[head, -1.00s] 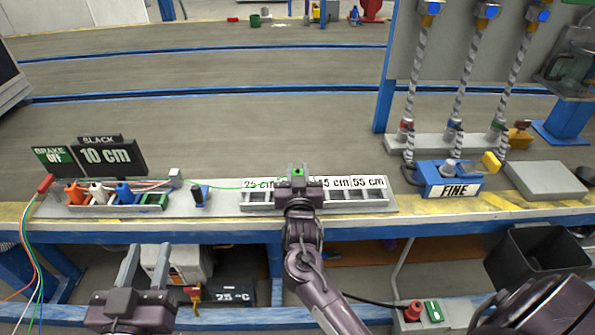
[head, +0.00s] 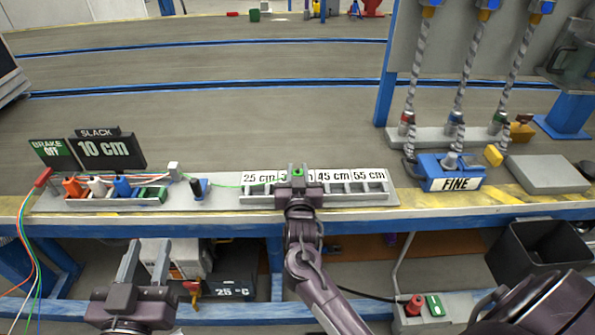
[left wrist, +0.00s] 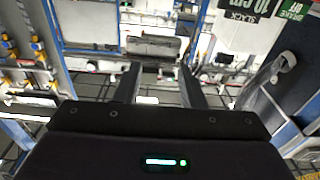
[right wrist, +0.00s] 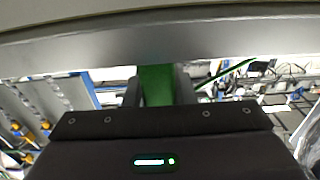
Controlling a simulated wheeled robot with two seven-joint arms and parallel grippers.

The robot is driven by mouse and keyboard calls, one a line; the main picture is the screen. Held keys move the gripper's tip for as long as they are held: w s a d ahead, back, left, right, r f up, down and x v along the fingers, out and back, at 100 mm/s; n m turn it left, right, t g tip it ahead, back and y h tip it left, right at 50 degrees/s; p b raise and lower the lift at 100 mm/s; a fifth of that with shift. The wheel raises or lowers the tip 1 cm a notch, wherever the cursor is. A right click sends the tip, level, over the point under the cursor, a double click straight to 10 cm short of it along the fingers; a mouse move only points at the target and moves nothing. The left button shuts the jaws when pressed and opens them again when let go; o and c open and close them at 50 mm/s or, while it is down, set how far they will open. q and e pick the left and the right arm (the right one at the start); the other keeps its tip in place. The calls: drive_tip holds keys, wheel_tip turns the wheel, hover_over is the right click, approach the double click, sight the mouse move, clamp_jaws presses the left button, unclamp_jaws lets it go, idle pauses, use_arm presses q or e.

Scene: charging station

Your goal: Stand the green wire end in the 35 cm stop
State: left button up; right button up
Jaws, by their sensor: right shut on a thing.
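The green wire end (head: 297,172) is in my right gripper (head: 298,182), at the row of stops (head: 262,195). The gripper covers most of the 35 cm label, between the 25 cm and 45 cm labels. In the right wrist view the green end (right wrist: 157,86) is between the two fingers, just below a grey bar. Whether it sits inside the 35 cm stop is hidden by the gripper. A thin green wire (head: 226,186) runs from it to the left. My left gripper (head: 144,255) is open and empty, low in front of the bench.
Orange, white and blue wire ends (head: 97,186) stand in a holder at the left, near the slack sign (head: 105,151) reading 10 cm. A dark post (head: 197,188) stands left of the stops. The blue FINE box (head: 449,174) is at the right.

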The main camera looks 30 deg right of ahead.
use_arm(q)
drive_tip(key=shift+f, duration=0.25)
use_arm(e)
drive_tip(key=shift+f, duration=0.5)
drive_tip(key=o, duration=1)
drive_tip(key=shift+o, duration=0.2)
drive_tip(key=v, duration=0.3)
drive_tip(key=shift+r+p, duration=0.1)
drive_tip(key=shift+p, duration=0.25)
drive_tip(key=v, duration=0.4)
drive_tip(key=shift+s+a+p, duration=0.15)
drive_tip(key=shift+p, duration=0.25)
use_arm(q)
drive_tip(key=s+f+g+y, duration=0.1)
drive_tip(key=s+f+g, duration=0.2)
drive_tip(key=f, duration=0.4)
drive_tip(key=s+f+g+y, duration=0.2)
drive_tip(key=s+f+g, duration=0.1)
drive_tip(key=f, duration=0.4)
drive_tip(key=shift+a+f+g, duration=0.4)
drive_tip(key=shift+g, duration=0.4)
use_arm(e)
drive_tip(key=shift+s+a, duration=0.1)
drive_tip(key=shift+s, duration=0.1)
